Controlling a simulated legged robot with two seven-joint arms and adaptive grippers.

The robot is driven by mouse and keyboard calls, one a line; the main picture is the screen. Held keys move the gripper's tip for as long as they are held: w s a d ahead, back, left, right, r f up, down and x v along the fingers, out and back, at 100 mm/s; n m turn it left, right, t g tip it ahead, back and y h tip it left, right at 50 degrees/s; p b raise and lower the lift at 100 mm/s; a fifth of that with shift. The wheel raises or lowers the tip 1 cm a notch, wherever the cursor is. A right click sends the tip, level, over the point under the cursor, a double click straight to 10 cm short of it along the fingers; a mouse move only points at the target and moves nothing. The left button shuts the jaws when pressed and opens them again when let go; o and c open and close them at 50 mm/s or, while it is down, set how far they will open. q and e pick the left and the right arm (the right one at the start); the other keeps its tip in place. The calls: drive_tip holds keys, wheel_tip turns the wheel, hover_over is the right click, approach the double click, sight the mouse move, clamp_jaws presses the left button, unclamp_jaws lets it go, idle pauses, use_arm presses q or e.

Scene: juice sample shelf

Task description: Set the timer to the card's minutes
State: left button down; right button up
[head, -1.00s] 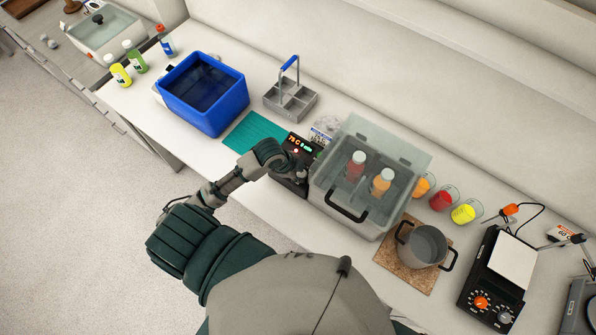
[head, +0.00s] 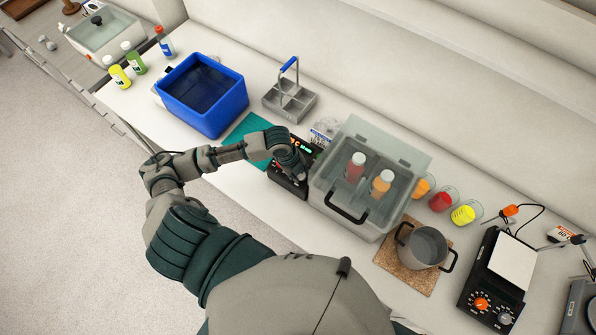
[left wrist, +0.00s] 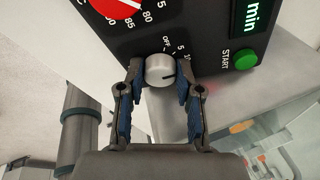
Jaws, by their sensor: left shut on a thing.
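The black control box with the timer (head: 283,181) stands left of the clear lidded bath, partly hidden by my left gripper (head: 300,168). In the left wrist view, my left gripper (left wrist: 160,88) is shut on the grey timer knob (left wrist: 160,70), a blue-padded finger on each side. The scale around the knob shows OFF, 5 and 10. A dark mark on the knob points roughly right. A green START button (left wrist: 246,59) and part of a display reading "min" (left wrist: 252,15) are to the right.
The clear bath (head: 335,190) holding two bottles stands close on the right. A teal mat (head: 246,128), grey caddy (head: 290,103) and blue tub (head: 203,95) are to the left. A pot (head: 424,245) sits on a cork mat at right.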

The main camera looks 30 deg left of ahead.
use_arm(q)
drive_tip(key=shift+s+d+f+m, duration=0.1)
drive_tip(key=shift+s+d+m, duration=0.15)
drive_tip(key=shift+m, duration=0.35)
drive_tip(key=c, duration=0.8)
unclamp_jaws()
drive_tip(key=shift+o, duration=0.2)
drive_tip(key=shift+w+d, duration=0.1)
drive_tip(key=shift+d, duration=0.05)
use_arm(e)
drive_tip(key=shift+d+f, duration=0.1)
drive_tip(key=shift+d, duration=0.1)
use_arm(q)
drive_tip(key=v, duration=1.2)
drive_tip(key=shift+d, duration=0.25)
drive_tip(key=shift+w+a, duration=0.15)
drive_tip(key=shift+a, duration=0.05)
